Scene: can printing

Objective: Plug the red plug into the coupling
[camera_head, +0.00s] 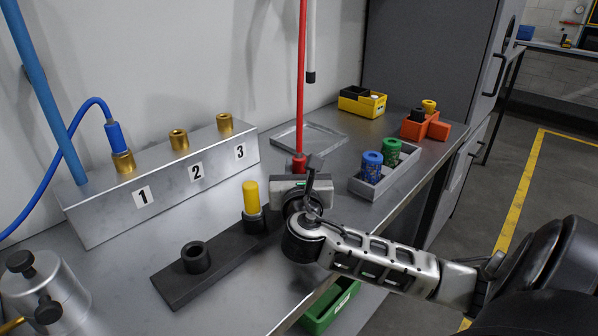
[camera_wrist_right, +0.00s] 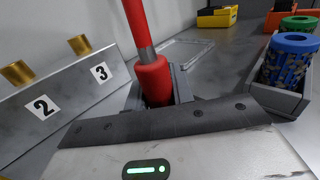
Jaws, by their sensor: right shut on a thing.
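The red plug (camera_head: 299,163) hangs on a red hose (camera_head: 301,85). My right gripper (camera_head: 304,176) is shut on it, with the jaws around its lower part in the right wrist view, where the plug (camera_wrist_right: 153,80) stands nearly upright. Its lower end is hidden by the gripper, so I cannot tell whether it sits in the dark rack. The grey metal block (camera_head: 100,215) carries brass couplings marked 1 (camera_head: 124,162), 2 (camera_head: 179,139) and 3 (camera_head: 225,123). A blue plug (camera_head: 115,135) is in coupling 1; 2 and 3 are free. My left gripper is not in view.
A dark rack (camera_head: 215,270) has an empty socket (camera_head: 195,257) and a yellow plug (camera_head: 251,196). A grey tray (camera_head: 375,188) with blue and green cans stands right. Yellow (camera_head: 362,104) and orange (camera_head: 426,127) bins are behind. A metal canister (camera_head: 45,285) stands front left.

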